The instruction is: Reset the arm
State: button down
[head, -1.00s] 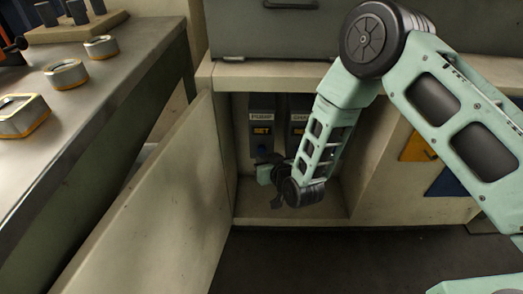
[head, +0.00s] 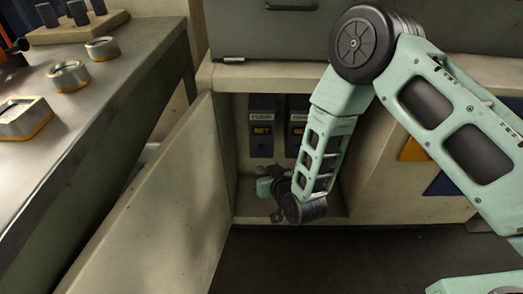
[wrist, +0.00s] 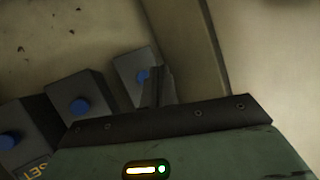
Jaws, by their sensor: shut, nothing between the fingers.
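My gripper (wrist: 159,87) is shut and empty in the wrist view, its dark fingers together in front of the farthest button box. In the head view my gripper (head: 272,183) is small and low inside the open cabinet, partly hidden by my wrist. The wrist view shows three boxes with blue buttons: a near one (wrist: 15,150), a middle one (wrist: 85,98) and a far one (wrist: 128,74).
The cabinet door (head: 160,205) stands open at the left of the opening. A metal bench (head: 95,110) with round and square gauges is farther left. Dark floor (head: 310,255) in front is clear.

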jog(key=s+r+n+g, duration=0.3)
jog(key=s+r+g, duration=0.5)
jog(key=r, duration=0.6)
jog(key=s+d+r+g+h, duration=0.1)
jog(key=s+d+r+h, duration=0.1)
jog(key=s+d+r, duration=0.35)
jog(key=s+d+r+n+g+h, duration=0.1)
jog(key=s+d+r+h, duration=0.15)
jog(key=s, duration=0.55)
jog(key=s+d+r+g+h, duration=0.1)
jog(key=s+d+r+g, duration=0.15)
jog(key=s+d, duration=0.35)
notch_tip(320, 180, up, 32)
jog(key=p, duration=3.1)
jog(key=shift+s+a+f+t, duration=0.25)
jog(key=shift+s+a+t, duration=0.1)
jog(key=shift+s, duration=0.1)
jog(key=shift+s, duration=0.1)
